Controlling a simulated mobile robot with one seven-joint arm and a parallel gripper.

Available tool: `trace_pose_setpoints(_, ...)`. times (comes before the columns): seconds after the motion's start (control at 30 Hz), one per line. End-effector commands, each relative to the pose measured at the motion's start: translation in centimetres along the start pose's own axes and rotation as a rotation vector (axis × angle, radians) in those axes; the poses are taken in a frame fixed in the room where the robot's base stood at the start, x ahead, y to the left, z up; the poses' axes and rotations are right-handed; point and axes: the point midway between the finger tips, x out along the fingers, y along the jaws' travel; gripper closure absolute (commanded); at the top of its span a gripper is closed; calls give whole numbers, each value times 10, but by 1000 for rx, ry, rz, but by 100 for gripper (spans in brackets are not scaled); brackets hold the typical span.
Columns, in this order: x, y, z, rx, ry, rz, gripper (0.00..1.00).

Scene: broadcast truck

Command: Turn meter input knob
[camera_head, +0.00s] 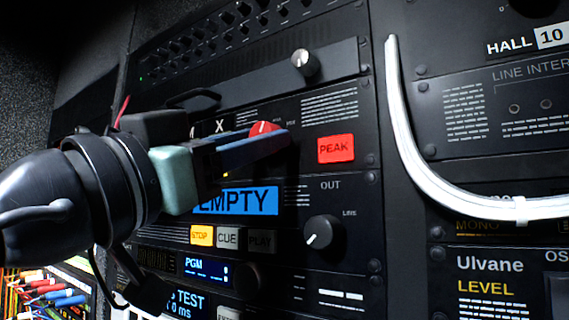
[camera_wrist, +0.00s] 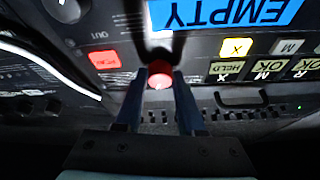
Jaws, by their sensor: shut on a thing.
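A red round knob (camera_head: 264,127) with a pale pointer line sits on the black rack panel, left of the red PEAK button (camera_head: 336,149). My gripper (camera_head: 282,142) reaches in from the left, its dark blue fingers at this knob, with the near finger covering the knob's lower part. In the wrist view, which is upside down, the red knob (camera_wrist: 159,79) lies between the two fingertips, and my gripper (camera_wrist: 160,75) is shut on it. I cannot read a label naming the knob as meter input.
A silver-topped knob (camera_head: 305,62) stands out above and a black OUT knob (camera_head: 322,232) below right. A blue EMPTY display (camera_head: 240,201) and STOP, CUE and PLAY buttons lie beneath. A white cable (camera_head: 440,185) curves at the right.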

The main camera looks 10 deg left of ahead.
Motion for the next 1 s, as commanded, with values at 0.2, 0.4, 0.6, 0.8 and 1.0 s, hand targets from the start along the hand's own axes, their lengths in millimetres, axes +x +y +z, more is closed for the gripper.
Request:
trace_pose_setpoints(0.2,-1,-2,1,162,7,68,100)
trace_pose_setpoints(0.4,0,-3,0,278,10,117,100)
trace_pose_setpoints(0.6,0,-4,-1,352,11,146,100)
trace_pose_setpoints(0.8,0,-4,-1,383,11,159,100)
trace_pose_setpoints(1.0,0,-4,-1,390,11,161,100)
